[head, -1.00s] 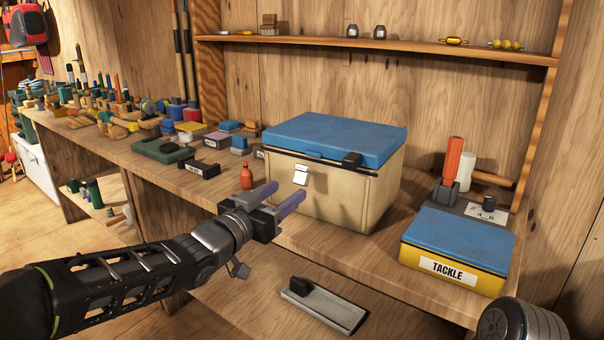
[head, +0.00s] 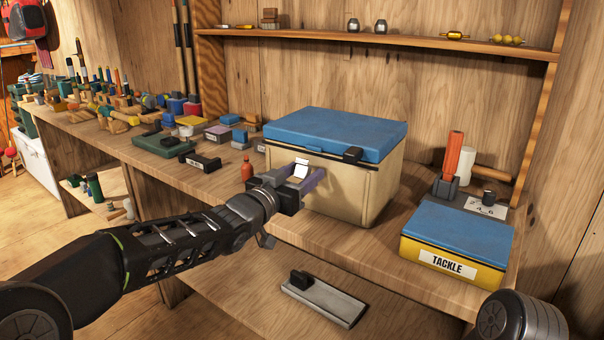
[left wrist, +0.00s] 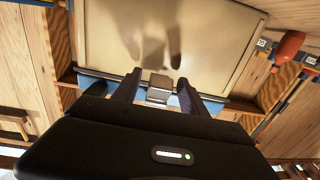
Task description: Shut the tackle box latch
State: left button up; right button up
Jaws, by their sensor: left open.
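The beige tackle box (head: 345,193) with a blue lid (head: 340,133) stands on the bench, its lid down. A small silver latch (head: 301,167) is on its front face below the lid rim; it also shows in the left wrist view (left wrist: 160,88). My left gripper (head: 304,174) is open in front of the box, with one finger on each side of the latch. In the left wrist view (left wrist: 157,86) the latch lies between the fingers with gaps. Whether any finger touches the box cannot be told. My right gripper is not in view.
A yellow box marked TACKLE (head: 455,250) stands to the right. A red bottle (head: 246,168) stands left of the tackle box. Small boxes and gear crowd the bench's left part. A grey tray (head: 323,300) lies on the lower shelf.

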pick_arm(q)
jog(key=shift+c, duration=0.2)
grip_shut()
dwell(0.4)
